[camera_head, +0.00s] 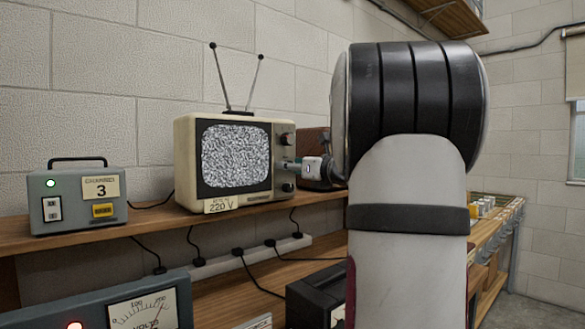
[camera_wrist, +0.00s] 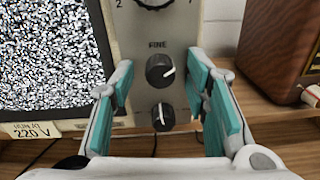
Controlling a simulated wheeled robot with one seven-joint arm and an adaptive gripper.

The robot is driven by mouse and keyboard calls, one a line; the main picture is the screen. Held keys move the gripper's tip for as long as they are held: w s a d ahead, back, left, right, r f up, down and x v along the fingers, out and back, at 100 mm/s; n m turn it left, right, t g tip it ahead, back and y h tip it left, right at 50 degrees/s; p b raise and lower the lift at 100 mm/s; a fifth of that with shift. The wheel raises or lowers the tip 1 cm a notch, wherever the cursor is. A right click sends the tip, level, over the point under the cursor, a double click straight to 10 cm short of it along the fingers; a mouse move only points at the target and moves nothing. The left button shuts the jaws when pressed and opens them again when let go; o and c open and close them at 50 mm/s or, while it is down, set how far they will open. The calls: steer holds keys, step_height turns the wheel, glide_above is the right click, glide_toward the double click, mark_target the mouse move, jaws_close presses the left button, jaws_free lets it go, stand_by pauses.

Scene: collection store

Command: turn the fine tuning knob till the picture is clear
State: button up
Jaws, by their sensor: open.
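The cream television (camera_head: 181,150) stands on the wooden shelf, its screen (camera_head: 235,157) full of black-and-white static. In the head view my arm hides part of the area right of the television.
A channel dial (camera_wrist: 153,3) is partly visible above. A brown wooden radio (camera_wrist: 281,45) stands close on the right. A grey box marked CHANNEL 3 (camera_head: 75,215) with a green light is on the left. A voltmeter unit (camera_head: 141,308) is below in front.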

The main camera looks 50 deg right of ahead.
jaws_close()
steer(key=shift+b, duration=0.3)
steer(key=shift+f+n+y+b, duration=0.1)
steer(key=shift+n+y+b, duration=0.2)
steer(key=shift+n+b, duration=7.45)
steer(key=shift+n, duration=0.45)
